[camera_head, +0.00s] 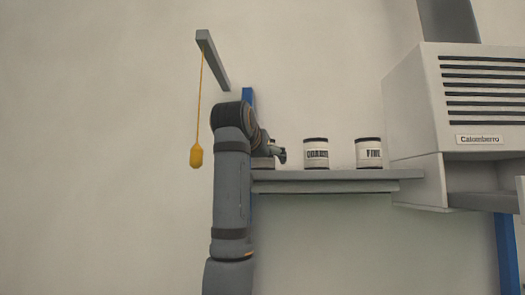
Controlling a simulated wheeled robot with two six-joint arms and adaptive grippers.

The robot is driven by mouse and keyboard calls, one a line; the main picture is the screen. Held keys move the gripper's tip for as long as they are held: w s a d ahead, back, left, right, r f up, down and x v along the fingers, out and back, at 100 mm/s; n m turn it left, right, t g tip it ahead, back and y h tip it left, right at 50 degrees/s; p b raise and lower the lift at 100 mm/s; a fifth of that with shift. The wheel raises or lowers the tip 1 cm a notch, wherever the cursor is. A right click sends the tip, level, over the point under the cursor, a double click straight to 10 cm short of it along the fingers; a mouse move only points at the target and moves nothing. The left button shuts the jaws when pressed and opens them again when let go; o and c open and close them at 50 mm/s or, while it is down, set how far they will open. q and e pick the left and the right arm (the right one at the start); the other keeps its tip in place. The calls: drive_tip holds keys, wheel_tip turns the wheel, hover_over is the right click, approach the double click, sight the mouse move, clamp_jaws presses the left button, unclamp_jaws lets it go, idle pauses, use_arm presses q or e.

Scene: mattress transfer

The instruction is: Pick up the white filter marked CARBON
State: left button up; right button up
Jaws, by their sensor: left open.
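Several white canisters with dark tops stand upright in a row on a grey shelf (330,175). The middle filter (316,160) has a dark word that is too blurred to read surely. The right filter (369,160) reads FINE. A third filter (262,162) at the shelf's left end is mostly hidden behind my left arm, and its label cannot be read. My left gripper (283,155) is open just in front of and to the right of this left filter, left of the middle one. I cannot tell whether it touches anything. My right gripper is out of view.
A white louvred unit (480,95) marked Calomberro stands at the right, beside the shelf end. A yellow pull (196,156) hangs on a cord from a grey bar (213,60) left of my arm. Blue posts show at both sides. The wall above the shelf is bare.

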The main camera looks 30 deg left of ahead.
use_arm(q)
drive_tip(key=shift+w+a+f, duration=0.1)
drive_tip(key=shift+w+f, duration=0.05)
drive_tip(key=shift+w, duration=0.15)
drive_tip(key=shift+c, duration=0.9)
drive_tip(key=shift+s+d, duration=0.2)
drive_tip(key=shift+s, duration=0.15)
drive_tip(key=c, duration=1)
drive_tip(key=shift+c, duration=0.9)
drive_tip(key=shift+w+a, duration=0.1)
drive_tip(key=shift+w, duration=0.05)
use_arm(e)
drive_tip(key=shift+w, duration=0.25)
use_arm(q)
drive_tip(key=shift+r+b, duration=0.3)
drive_tip(key=shift+r, duration=0.3)
drive_tip(key=s+d+r+b, duration=0.2)
drive_tip(key=s+d+r, duration=0.1)
drive_tip(key=s+r, duration=0.9)
drive_tip(key=shift+s+d, duration=0.15)
drive_tip(key=shift+s, duration=0.65)
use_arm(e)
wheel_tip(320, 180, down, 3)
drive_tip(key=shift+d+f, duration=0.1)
